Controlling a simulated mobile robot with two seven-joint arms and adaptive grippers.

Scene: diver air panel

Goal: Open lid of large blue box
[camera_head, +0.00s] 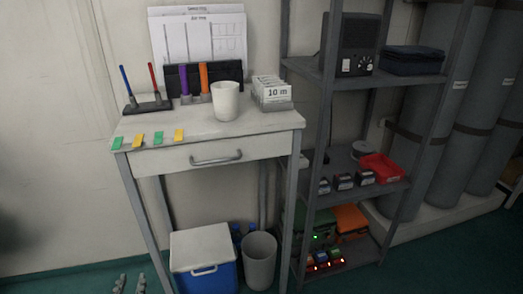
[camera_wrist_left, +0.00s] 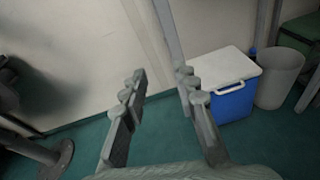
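The large blue box (camera_head: 208,278) stands on the floor under the table. Its white lid (camera_head: 200,245) lies flat and shut on top, with a white handle (camera_head: 204,271) at the front. In the left wrist view the blue box (camera_wrist_left: 236,104) is right of the fingers, its lid (camera_wrist_left: 222,64) and handle (camera_wrist_left: 229,87) in clear sight. My left gripper (camera_head: 130,284) shows at the bottom edge of the head view, left of the box and apart from it. In the left wrist view its fingers (camera_wrist_left: 162,82) are spread with nothing between them. My right gripper is not in view.
The table (camera_head: 255,121) stands over the box, with a drawer and a front leg (camera_head: 146,215) near the box's left side. A grey bin (camera_head: 259,262) and blue bottles stand right of the box. A metal shelf (camera_head: 330,170) is further right. The floor left of the box looks clear.

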